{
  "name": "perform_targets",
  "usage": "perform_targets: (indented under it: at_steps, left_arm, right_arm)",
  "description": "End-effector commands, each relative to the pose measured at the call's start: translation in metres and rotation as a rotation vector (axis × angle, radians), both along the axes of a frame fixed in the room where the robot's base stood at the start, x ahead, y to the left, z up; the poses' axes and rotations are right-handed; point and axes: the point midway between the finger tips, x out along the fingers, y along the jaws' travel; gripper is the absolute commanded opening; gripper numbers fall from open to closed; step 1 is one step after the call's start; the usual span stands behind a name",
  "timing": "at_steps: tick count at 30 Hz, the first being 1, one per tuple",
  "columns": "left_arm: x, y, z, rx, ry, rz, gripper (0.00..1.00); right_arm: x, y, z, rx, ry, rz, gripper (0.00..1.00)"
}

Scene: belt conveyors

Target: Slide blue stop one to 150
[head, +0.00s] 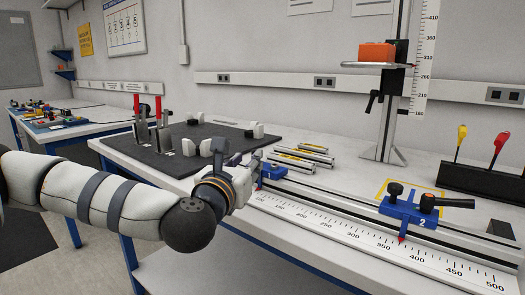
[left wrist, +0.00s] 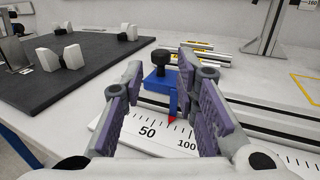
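Blue stop one (head: 272,171) sits at the left end of the rail and is partly hidden by my left gripper in the head view. The left wrist view shows its blue body (left wrist: 156,87), black knob and red pointer, whose tip is between 50 and 100 on the scale (left wrist: 138,127). My left gripper (left wrist: 160,70) is open, its purple-padded fingers on either side of the stop. I cannot tell whether either finger touches it. In the head view the gripper (head: 254,167) is at the stop's left. My right gripper is not in view.
The rail between the stops looks clear. Metal bars (head: 295,160) lie behind it. A dark mat (head: 215,140) with white blocks is at the left; a height stand (head: 385,130) is behind.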

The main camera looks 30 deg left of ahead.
Motion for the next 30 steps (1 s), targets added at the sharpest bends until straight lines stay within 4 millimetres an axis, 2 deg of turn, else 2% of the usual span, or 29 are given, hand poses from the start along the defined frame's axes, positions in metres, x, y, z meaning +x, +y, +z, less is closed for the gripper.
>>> perform_targets:
  at_steps: [3,6,10,19,20,23,24,30]
  left_arm:
    - [0.03,0.01,0.0,0.004,0.001,0.003,0.28]
    - [0.049,0.016,0.0,0.003,0.002,0.002,0.28]
    - [0.065,0.021,-0.001,0.003,0.003,-0.001,0.28]
    - [0.07,0.022,-0.001,0.002,0.004,-0.002,0.28]
    - [0.07,0.022,-0.001,0.003,0.004,-0.002,0.26]
    - [0.07,0.022,-0.001,0.003,0.004,-0.002,0.03]
    - [0.07,0.022,-0.001,0.003,0.004,-0.002,0.0]
    - [0.07,0.019,-0.001,0.004,0.004,-0.003,0.0]
  right_arm:
    - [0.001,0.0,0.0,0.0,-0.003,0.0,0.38]
    - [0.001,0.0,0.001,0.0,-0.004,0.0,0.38]
    - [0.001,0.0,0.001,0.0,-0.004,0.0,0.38]
    - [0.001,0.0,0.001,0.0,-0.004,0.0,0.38]
    - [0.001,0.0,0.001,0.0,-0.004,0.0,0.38]
    - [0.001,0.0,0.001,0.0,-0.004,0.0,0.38]
    - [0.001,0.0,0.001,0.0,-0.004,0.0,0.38]
    - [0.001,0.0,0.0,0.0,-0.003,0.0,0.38]
